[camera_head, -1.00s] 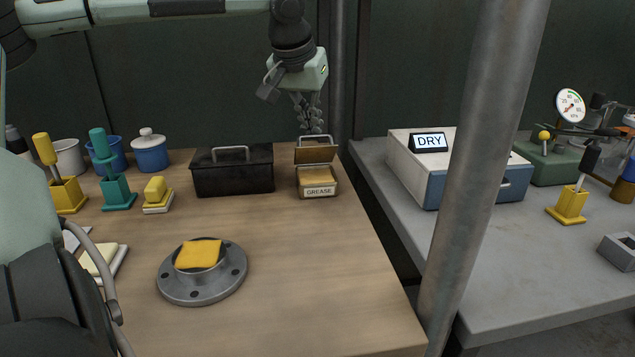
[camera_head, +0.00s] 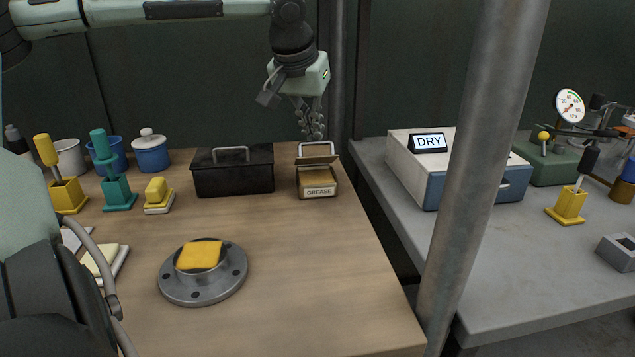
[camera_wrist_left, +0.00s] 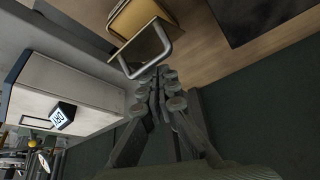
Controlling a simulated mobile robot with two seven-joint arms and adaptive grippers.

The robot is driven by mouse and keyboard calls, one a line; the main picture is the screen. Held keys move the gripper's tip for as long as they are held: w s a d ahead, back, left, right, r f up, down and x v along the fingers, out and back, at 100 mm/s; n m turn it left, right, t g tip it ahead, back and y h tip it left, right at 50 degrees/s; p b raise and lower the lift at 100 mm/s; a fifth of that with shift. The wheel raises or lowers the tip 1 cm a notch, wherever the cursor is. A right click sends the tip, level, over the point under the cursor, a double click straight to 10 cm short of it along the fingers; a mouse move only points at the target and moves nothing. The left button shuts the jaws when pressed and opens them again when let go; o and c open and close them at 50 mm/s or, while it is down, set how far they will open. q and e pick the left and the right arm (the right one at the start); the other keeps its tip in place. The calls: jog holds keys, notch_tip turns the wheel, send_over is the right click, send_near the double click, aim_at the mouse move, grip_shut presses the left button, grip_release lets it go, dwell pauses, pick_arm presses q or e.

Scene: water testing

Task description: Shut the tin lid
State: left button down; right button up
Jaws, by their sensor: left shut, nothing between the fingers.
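The grease tin (camera_head: 318,190) stands at the back right of the wooden table, its label facing me. Its lid (camera_head: 316,160) is raised at the rear, with a wire handle (camera_head: 315,148) on it. My left gripper (camera_head: 316,136) is above and behind the tin, fingers pointing down, shut with nothing between the fingers. In the left wrist view the fingertips (camera_wrist_left: 163,80) are close to the lid's handle (camera_wrist_left: 146,64); I cannot tell whether they touch. The tin (camera_wrist_left: 134,20) is partly cut off at the top there. My right gripper is not in view.
A black box (camera_head: 234,178) with a handle stands just left of the tin. A flange with a yellow cloth (camera_head: 201,255) lies nearer the front. A grey pole (camera_head: 482,170) stands to the right, before a second bench with a "DRY" sign (camera_head: 429,141).

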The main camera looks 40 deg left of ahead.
aim_at(316, 157)
pick_arm(q)
jog(key=shift+s+d+f, duration=0.2)
jog(key=shift+s+d, duration=0.2)
jog(key=shift+d, duration=0.15)
jog(key=shift+s+d+f, duration=0.5)
jog(key=shift+d, duration=0.1)
dwell(0.4)
jog(key=shift+r, duration=3.5)
jog(key=shift+f, duration=0.1)
